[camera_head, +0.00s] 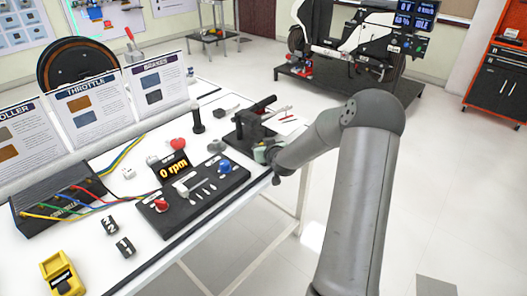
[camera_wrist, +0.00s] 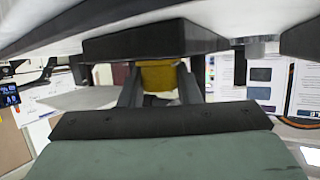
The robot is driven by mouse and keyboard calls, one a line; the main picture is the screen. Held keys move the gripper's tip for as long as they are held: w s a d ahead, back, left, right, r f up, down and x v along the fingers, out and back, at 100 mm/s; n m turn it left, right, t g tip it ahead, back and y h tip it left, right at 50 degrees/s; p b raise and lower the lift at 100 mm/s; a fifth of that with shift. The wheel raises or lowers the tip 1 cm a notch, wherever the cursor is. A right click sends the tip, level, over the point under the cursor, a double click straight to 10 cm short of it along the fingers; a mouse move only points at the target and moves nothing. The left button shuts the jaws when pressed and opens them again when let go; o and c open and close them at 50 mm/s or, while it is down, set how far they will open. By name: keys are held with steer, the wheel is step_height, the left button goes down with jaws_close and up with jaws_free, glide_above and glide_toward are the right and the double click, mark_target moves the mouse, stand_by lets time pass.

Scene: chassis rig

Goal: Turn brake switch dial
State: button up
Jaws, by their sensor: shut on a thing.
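My gripper (camera_head: 266,153) is at the front right edge of the white table, beside a black bench device with an upright handle (camera_head: 256,122). Its pale green body shows there, but the fingertips are hard to make out. In the wrist view two dark fingers (camera_wrist: 159,88) close around a yellow-brown piece (camera_wrist: 157,75). I cannot tell for sure whether this is the brake switch dial. No label for the dial is readable. A black control panel (camera_head: 205,203) with a red knob (camera_head: 160,205) and a blue knob (camera_head: 225,168) lies left of my gripper.
A 0 rpm display (camera_head: 172,168) stands behind the panel. Coloured wires run to a black box (camera_head: 55,195). A yellow meter (camera_head: 61,274) lies at the front left. Sign boards (camera_head: 95,100) line the back. Open floor lies right of the table.

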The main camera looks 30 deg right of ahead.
steer(key=o, duration=1)
steer(key=v, duration=1.7)
steer(key=shift+s+p, duration=0.25)
steer(key=shift+p, duration=0.15)
steer(key=shift+a, duration=0.1)
steer(key=s+a+r+g+p, duration=0.2)
steer(key=s+a+r+g, duration=0.1)
steer(key=s+a, duration=0.3)
steer(key=s+a+r+n+g+y+p, duration=0.1)
steer(key=s+a+r+g+p, duration=0.2)
steer(key=s+a, duration=0.4)
steer(key=s+a+r+g+p, duration=0.3)
steer(key=s+a+g, duration=0.4)
steer(key=s, duration=0.5)
steer(key=shift+r+n+y, duration=0.4)
steer(key=shift+r, duration=0.35)
